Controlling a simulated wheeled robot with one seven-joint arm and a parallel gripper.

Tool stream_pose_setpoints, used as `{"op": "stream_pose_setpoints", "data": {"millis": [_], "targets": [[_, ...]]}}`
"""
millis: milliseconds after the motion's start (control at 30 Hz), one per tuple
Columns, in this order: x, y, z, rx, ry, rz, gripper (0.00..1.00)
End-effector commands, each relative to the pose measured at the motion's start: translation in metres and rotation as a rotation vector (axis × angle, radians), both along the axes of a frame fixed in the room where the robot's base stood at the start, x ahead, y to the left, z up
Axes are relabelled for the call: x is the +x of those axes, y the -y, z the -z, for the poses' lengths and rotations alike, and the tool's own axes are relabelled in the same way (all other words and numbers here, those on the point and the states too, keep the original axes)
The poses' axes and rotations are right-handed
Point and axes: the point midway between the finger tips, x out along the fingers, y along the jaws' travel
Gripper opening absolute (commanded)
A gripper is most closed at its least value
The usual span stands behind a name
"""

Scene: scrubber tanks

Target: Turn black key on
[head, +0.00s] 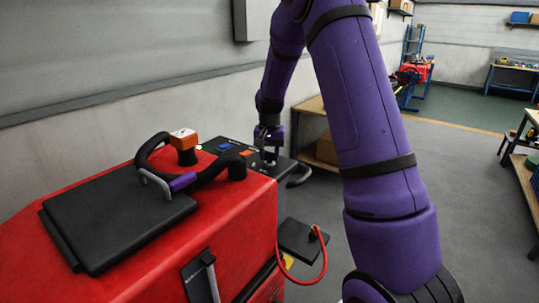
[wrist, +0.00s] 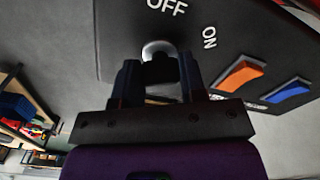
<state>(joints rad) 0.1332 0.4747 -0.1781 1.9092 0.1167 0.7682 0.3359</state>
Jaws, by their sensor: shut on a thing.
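The black key (wrist: 158,68) sits in a round silver lock on the black control panel (wrist: 125,35), below the white OFF mark and to the left of the ON mark. My gripper (wrist: 158,78) is at the key with a finger on either side of it, and is shut on it. The fingers and gripper body hide most of the key, so its exact angle is hard to tell. In the head view my gripper (head: 267,150) reaches down to the dark panel (head: 228,146) at the far end of the red machine; the key is too small to make out there.
An orange switch (wrist: 240,73) and a blue switch (wrist: 287,92) lie right of the key. Shelves (head: 312,125) stand behind; open floor lies right.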

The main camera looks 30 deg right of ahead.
Motion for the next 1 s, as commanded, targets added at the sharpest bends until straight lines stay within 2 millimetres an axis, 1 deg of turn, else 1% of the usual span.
{"op": "stream_pose_setpoints", "data": {"millis": [333, 367, 400, 433, 467, 767, 867, 1000], "targets": [[0.001, 0.001, -0.001, 0.0, 0.004, 0.004, 0.15], [0.001, 0.0, -0.001, -0.001, 0.003, 0.004, 0.45], [0.001, 0.001, -0.001, -0.001, 0.003, 0.004, 0.54], [0.001, 0.0, -0.001, -0.001, 0.003, 0.003, 0.61], [0.001, 0.0, -0.001, -0.001, 0.002, 0.003, 0.64], [0.001, 0.0, -0.002, -0.001, 0.002, 0.002, 0.64], [0.001, 0.0, -0.01, -0.001, 0.004, 0.002, 0.64], [0.001, 0.0, -0.033, -0.001, 0.006, 0.002, 0.64]]}}
